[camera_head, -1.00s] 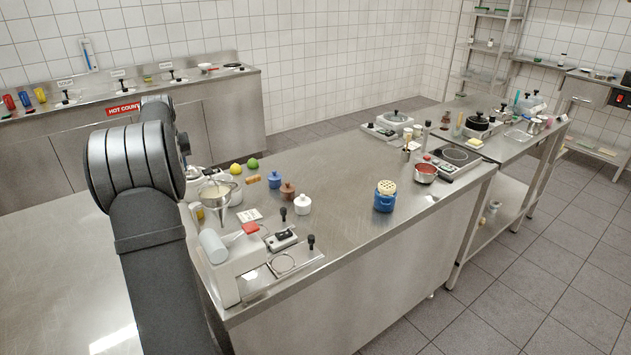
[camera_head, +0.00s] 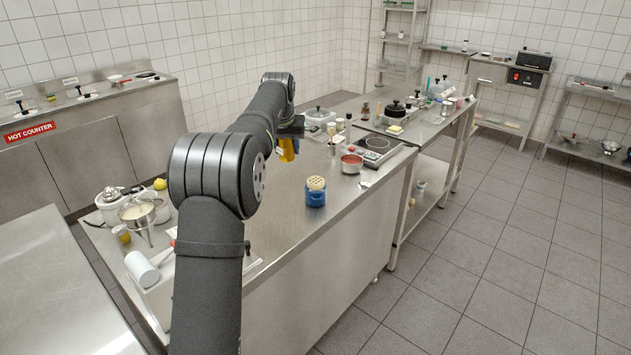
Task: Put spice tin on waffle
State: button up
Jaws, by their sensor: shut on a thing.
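My gripper (camera_head: 290,136) is at the far end of my outstretched arm, above the middle counter, its fingers small and partly hidden. It is shut on a yellow-orange item, which I take to be the spice tin (camera_head: 287,151), hanging below it. To its lower right stands a blue pot (camera_head: 316,197) with a round, cream, dimpled piece on top. That piece may be the waffle (camera_head: 316,183), but I cannot tell for sure. The held tin is apart from it, up and to the left in the picture.
A red-filled pan (camera_head: 352,163) and a hob (camera_head: 377,145) are right of the blue pot. A lidded pan (camera_head: 319,118) stands further back. A white pot (camera_head: 111,206), a bowl (camera_head: 137,213) and a lemon (camera_head: 160,184) are left of my arm. The counter front near the blue pot is clear.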

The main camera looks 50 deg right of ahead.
jog(key=s+d+m+g, duration=0.1)
jog(key=s+d, duration=0.4)
jog(key=s, duration=0.2)
jog(key=s+d+m, duration=0.2)
jog(key=s+d, duration=0.2)
jog(key=s, duration=0.4)
send_over(316, 179)
jog(key=shift+h, duration=0.3)
notch_tip(316, 179, down, 6)
jog(key=shift+s+r, duration=0.1)
jog(key=shift+f, duration=2.05)
jog(key=shift+f, duration=0.15)
jog(key=o, duration=1)
